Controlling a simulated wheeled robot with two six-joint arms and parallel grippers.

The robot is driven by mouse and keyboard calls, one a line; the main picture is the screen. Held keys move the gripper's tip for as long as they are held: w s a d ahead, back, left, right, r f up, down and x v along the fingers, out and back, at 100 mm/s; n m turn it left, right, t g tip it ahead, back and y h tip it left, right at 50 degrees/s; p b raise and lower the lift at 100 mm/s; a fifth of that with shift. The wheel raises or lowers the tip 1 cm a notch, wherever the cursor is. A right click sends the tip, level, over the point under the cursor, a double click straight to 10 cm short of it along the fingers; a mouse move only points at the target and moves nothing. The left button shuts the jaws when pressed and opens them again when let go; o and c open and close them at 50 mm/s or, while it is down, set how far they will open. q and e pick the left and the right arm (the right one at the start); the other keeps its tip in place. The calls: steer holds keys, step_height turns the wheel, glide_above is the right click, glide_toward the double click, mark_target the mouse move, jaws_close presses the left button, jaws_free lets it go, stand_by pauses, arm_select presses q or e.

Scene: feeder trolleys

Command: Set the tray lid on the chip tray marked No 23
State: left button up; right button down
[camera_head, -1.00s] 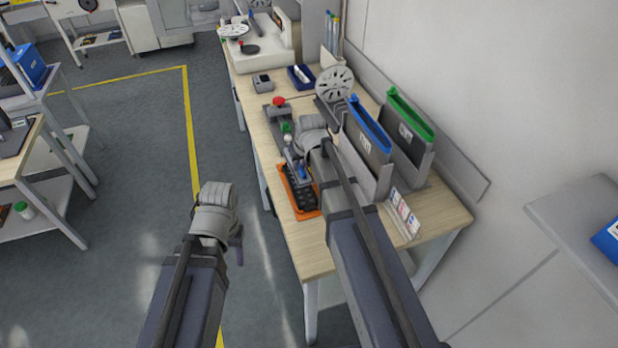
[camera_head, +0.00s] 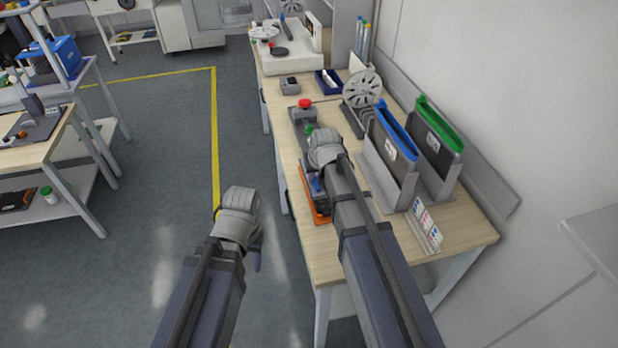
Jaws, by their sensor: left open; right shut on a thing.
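My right gripper (camera_head: 312,178) is over the near left side of the wooden bench, mostly hidden by its own wrist. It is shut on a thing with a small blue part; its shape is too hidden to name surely. Under and beside it lies an orange base (camera_head: 307,198) with a dark tray (camera_head: 321,206) on it. No marking No 23 is readable, and I cannot tell a lid apart here. My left gripper (camera_head: 254,262) is open and empty over the floor, left of the bench, its fingers mostly hidden.
A box with a red button (camera_head: 305,103) stands behind the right gripper. A reel (camera_head: 362,88), a blue-edged holder (camera_head: 397,136), a green-edged holder (camera_head: 440,125) and a card rack (camera_head: 425,229) line the wall side. Another trolley (camera_head: 62,150) stands left; floor between is clear.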

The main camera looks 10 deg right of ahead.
steer(key=d+f, duration=0.1)
steer(key=d+f+b, duration=0.1)
steer(key=shift+d+b, duration=0.3)
steer(key=shift+d, duration=0.05)
steer(key=shift+f+b, duration=0.8)
steer(key=shift+f, duration=0.3)
stand_by(0.7)
steer(key=shift+f+b, duration=0.25)
steer(key=shift+b, duration=0.3)
steer(key=c, duration=0.7)
jaws_free()
steer(key=shift+c, duration=0.2)
